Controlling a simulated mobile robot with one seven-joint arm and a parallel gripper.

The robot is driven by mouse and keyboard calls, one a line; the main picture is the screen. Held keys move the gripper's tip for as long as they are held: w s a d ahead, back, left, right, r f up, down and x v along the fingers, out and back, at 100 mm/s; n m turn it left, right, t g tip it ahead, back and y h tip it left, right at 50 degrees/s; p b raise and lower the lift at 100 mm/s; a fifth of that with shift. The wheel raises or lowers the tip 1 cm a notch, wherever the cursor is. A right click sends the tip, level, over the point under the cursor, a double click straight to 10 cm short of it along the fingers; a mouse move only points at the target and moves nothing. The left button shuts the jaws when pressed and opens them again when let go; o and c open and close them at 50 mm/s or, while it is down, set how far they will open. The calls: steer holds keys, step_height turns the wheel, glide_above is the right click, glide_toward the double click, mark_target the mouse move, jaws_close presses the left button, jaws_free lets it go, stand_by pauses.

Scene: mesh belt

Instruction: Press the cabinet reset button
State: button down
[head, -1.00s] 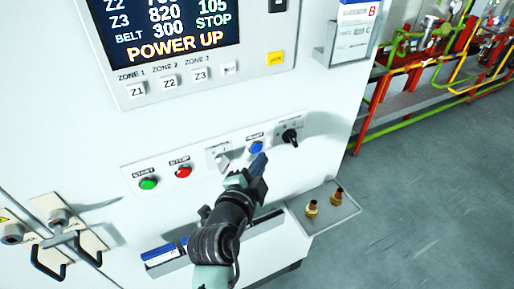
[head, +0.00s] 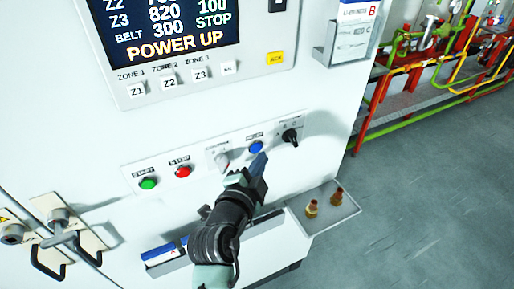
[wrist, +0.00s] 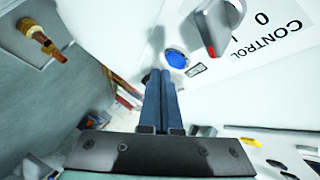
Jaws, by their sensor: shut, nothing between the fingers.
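The blue reset button (head: 256,147) sits in the row of controls on the white cabinet front, under a small label that seems to read RESET. It also shows in the wrist view (wrist: 176,58), just beyond my fingertips and slightly to their right. My gripper (head: 262,160) is shut and empty. In the head view its dark blue fingertips are just below and right of the button, which stays mostly uncovered. In the wrist view the fingers (wrist: 160,75) point toward the panel beside the button. A gap seems to remain, but I cannot judge its depth.
A green start button (head: 149,183), a red stop button (head: 183,171) and a pale selector (head: 221,159) lie left of the blue button; a black knob (head: 290,137) lies right. A shelf (head: 334,219) with brass fittings juts out at lower right. The display (head: 170,28) reads POWER UP.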

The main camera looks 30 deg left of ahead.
steer(key=shift+a, duration=0.1)
steer(key=shift+w+a+b, duration=0.25)
steer(key=shift+b, duration=0.2)
steer(key=shift+w+a+b, duration=0.3)
steer(key=shift+a+b, duration=0.1)
steer(key=shift+b, duration=0.1)
stand_by(0.4)
steer(key=shift+s+d, duration=0.1)
steer(key=shift+d, duration=0.05)
stand_by(0.3)
steer(key=shift+s+d, duration=0.5)
steer(key=shift+d, duration=0.1)
steer(key=shift+s+d+p, duration=0.35)
steer(key=shift+s+d, duration=0.4)
steer(key=shift+d, duration=0.25)
steer(key=shift+s+d+p, duration=0.3)
steer(key=shift+s+d, duration=0.45)
steer(key=shift+d, duration=0.2)
